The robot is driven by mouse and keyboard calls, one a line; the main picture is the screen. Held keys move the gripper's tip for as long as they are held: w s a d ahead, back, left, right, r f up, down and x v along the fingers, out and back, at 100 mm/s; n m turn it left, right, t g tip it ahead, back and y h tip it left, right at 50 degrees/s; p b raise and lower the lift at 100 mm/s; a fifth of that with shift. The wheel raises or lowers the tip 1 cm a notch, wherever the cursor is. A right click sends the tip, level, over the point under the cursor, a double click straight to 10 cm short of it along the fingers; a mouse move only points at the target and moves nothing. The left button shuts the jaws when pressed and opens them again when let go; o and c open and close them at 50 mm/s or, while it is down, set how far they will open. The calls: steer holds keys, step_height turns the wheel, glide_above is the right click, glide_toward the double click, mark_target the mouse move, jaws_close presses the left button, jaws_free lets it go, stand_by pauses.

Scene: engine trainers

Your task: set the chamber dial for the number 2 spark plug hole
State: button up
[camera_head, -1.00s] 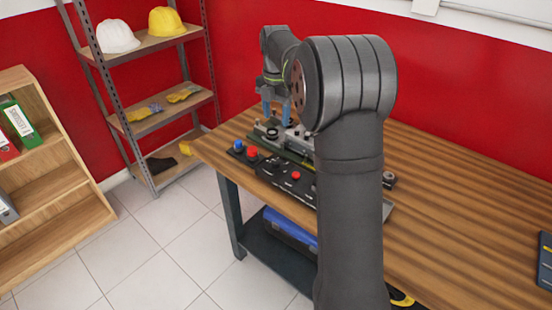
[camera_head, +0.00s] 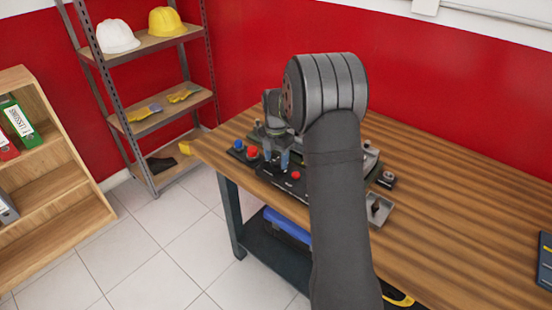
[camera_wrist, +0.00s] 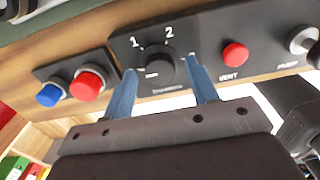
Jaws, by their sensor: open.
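The chamber dial (camera_wrist: 158,70) is a round black knob on a black panel (camera_wrist: 205,40) in the wrist view. White marks 1 and 2 stand above it, 1 to the left and 2 to the right. A short pale line shows on the knob's left part, roughly level; which mark it points to I cannot tell for sure. My gripper (camera_wrist: 160,78) is open, with one blue finger on each side of the knob. Whether the fingers touch it I cannot tell. In the head view my gripper (camera_head: 277,160) is low over the panel, and the dial is hidden.
Left of the dial are a blue button (camera_wrist: 48,95) and a larger red button (camera_wrist: 87,84). Right of it are a red vent button (camera_wrist: 235,54) and a metal knob (camera_wrist: 302,40). A small metal tray (camera_head: 379,208) lies on the wooden bench (camera_head: 455,215), whose right side is mostly clear.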

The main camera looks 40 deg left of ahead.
steer(key=shift+f, duration=0.25)
steer(key=c, duration=1)
steer(key=shift+o, duration=0.2)
